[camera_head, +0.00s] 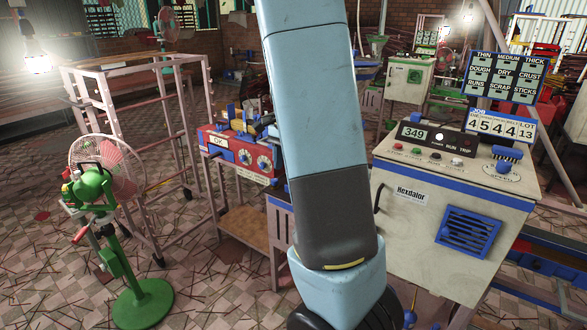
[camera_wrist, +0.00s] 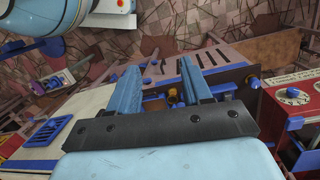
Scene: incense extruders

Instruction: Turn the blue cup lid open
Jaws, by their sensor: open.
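My gripper (camera_wrist: 158,66) shows in the wrist view with its two blue fingers apart and nothing clearly held between them. Beyond and between the fingers are small blue fittings (camera_wrist: 153,93) on a pale machine, partly hidden by the fingers and the dark gripper bar. I cannot tell which of them, if any, is the blue cup lid, or whether it is open. In the head view my arm covers the middle of the picture, and my fingers do not show.
A pale cabinet (camera_head: 408,227) with a blue vent (camera_head: 468,234) and display (camera_head: 432,137) stands right of my arm. A red dial box (camera_head: 232,155) is behind on the left. A green fan (camera_head: 100,190) stands at left. Thin sticks litter the tiled floor (camera_head: 215,290).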

